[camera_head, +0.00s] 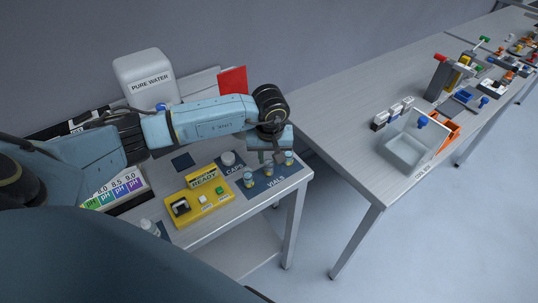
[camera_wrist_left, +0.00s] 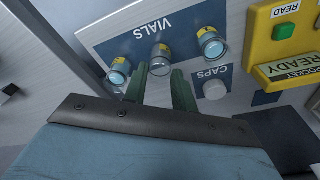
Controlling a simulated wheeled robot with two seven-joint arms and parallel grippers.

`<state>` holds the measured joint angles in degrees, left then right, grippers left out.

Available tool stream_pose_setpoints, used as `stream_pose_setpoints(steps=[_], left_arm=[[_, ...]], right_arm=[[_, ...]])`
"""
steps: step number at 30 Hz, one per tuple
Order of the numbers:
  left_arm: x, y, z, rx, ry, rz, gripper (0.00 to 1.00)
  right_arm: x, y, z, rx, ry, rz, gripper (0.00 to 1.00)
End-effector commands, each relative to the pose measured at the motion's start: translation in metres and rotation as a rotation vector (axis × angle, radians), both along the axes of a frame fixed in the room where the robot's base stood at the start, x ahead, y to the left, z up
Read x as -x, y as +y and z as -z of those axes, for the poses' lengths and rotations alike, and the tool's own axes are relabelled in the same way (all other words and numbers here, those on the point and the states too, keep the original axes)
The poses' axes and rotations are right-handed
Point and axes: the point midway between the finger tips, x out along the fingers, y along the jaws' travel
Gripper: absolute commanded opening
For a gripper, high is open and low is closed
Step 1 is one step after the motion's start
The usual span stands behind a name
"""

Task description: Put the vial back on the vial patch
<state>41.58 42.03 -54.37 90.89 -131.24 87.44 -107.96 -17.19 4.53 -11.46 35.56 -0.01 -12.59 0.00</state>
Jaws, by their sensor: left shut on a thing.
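The dark blue vial patch (camera_head: 275,181), marked VIALS, lies at the right end of the near table. It also shows in the left wrist view (camera_wrist_left: 133,46). My left gripper (camera_head: 279,158) is over it, and in the left wrist view its fingers (camera_wrist_left: 160,74) are shut on the middle vial (camera_wrist_left: 160,54). I cannot tell whether this vial touches the patch. One other vial (camera_wrist_left: 118,72) stands on one side and another vial (camera_wrist_left: 211,44) on the other, both on the patch. My right gripper is not in view.
A yellow reader (camera_head: 197,203) with a READY sign stands left of the vials. A white cap (camera_head: 228,158) lies on the caps patch behind. A white pure water container (camera_head: 146,76) and a red object (camera_head: 233,80) stand at the back. A gap separates the second table (camera_head: 340,118).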

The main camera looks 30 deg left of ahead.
Motion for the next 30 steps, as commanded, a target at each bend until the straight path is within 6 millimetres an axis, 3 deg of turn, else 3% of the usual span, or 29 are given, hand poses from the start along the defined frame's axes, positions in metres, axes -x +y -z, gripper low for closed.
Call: stream_pose_setpoints(steps=[2, 3, 7, 19, 23, 30], left_arm=[[0.0, 0.0, 0.004, 0.0, 0.0, 0.0, 0.04], [0.0, 0.0, 0.003, 0.0, 0.0, 0.0, 0.3], [0.0, 0.0, 0.002, 0.0, 0.0, 0.0, 0.48], [0.0, 0.0, -0.003, 0.001, 0.001, 0.0, 0.48], [0.001, -0.001, -0.023, 0.0, -0.005, 0.002, 0.48], [0.007, -0.006, -0.076, -0.001, -0.005, 0.002, 0.48]], right_arm=[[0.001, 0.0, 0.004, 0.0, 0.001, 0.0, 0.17], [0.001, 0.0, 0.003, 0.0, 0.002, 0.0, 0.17], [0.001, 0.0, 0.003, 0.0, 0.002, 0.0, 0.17], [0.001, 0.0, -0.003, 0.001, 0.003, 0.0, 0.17], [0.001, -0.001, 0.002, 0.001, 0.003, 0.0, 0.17], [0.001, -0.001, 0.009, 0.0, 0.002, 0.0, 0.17]])
